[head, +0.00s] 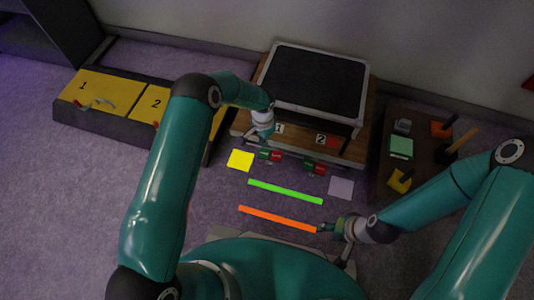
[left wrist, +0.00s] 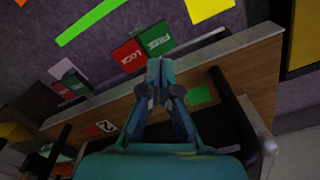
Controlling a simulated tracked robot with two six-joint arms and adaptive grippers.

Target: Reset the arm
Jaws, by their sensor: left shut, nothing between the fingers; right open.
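My left arm reaches up from the lower left in the head view. Its gripper (head: 258,140) is at the front edge of the wooden bench (head: 355,150), by the label 1. In the left wrist view my left gripper (left wrist: 155,68) is shut and empty, its tips over the bench edge near the red and green FREE/LOCK blocks (left wrist: 157,38). My right arm comes in from the right. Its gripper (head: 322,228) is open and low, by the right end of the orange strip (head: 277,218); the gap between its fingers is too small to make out.
Yellow panels marked 1 and 2 (head: 97,92) lie at left. A black-topped frame (head: 315,82) stands on the bench. A dark table (head: 425,135) with small blocks is at right. A green strip (head: 285,192), yellow square (head: 240,160) and pale square (head: 341,188) lie on open floor.

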